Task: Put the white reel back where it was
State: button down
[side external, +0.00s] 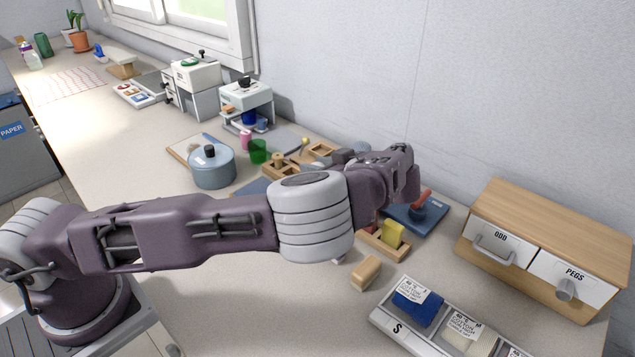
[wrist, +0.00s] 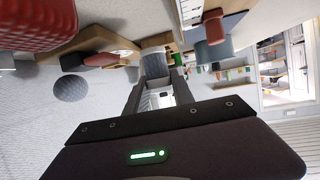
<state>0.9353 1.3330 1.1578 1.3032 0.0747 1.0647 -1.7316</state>
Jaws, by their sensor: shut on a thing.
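In the wrist view, my gripper (wrist: 156,80) is shut on a small whitish thing that fits the white reel (wrist: 158,98). Only part of it shows between the dark fingers, so its shape and tilt are hard to tell. In the side view, my forearm and wrist cover the fingers and the reel, and I cannot tell whether the reel touches anything. The grip is over the middle of the counter, behind my arm.
A wooden cabinet (side external: 548,218) with shut ODD and PEGS drawers stands at the right. A labelled compartment tray (side external: 388,318) lies in front. A wooden block (side external: 366,273), a yellow piece (side external: 393,234), a blue stand (side external: 430,222) and a lidded pot (side external: 211,169) surround my arm.

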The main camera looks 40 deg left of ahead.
jog(key=shift+f, duration=1.85)
jog(key=shift+f, duration=0.1)
jog(key=c, duration=1.1)
grip_release()
